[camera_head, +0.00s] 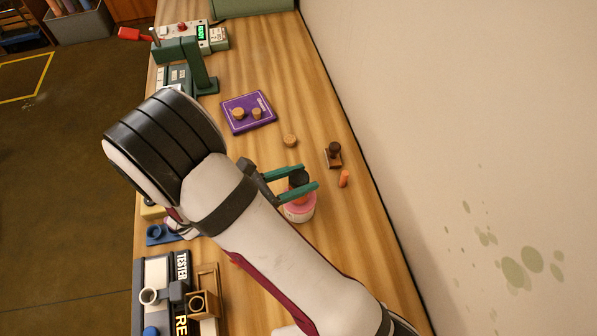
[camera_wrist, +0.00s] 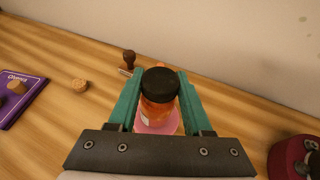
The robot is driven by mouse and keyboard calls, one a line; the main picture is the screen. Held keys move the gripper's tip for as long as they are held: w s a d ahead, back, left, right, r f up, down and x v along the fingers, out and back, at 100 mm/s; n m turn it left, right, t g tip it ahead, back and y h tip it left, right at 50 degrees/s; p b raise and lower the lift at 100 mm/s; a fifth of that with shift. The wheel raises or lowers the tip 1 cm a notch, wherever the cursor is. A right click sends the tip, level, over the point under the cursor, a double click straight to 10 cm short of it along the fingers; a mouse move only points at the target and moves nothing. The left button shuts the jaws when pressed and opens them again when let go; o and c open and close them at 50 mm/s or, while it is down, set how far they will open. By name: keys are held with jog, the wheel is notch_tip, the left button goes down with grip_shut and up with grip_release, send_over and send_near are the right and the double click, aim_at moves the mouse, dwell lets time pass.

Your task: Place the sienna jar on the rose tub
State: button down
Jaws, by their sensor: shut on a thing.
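The sienna jar (camera_wrist: 159,104) is an orange jar with a black lid. My gripper (camera_head: 304,178) has its green fingers on either side of the jar, and it is shut on it. In the head view the jar's black lid (camera_head: 299,178) shows between the fingertips. The rose tub (camera_head: 300,211) is pink on top with a pale side and stands on the wooden table below the jar. In the wrist view its pink top (camera_wrist: 158,127) shows under the jar. The jar looks upright over the tub. I cannot tell whether the two touch.
A brown stamp (camera_head: 334,153) and an orange piece (camera_head: 344,179) lie right of my gripper, near the wall. A cork (camera_head: 290,141) lies behind. Tester equipment (camera_head: 153,285) and a wooden box (camera_head: 207,304) stand at front left.

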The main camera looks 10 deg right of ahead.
jog(key=shift+c, duration=1.6)
grip_release()
jog(key=shift+f, duration=0.1)
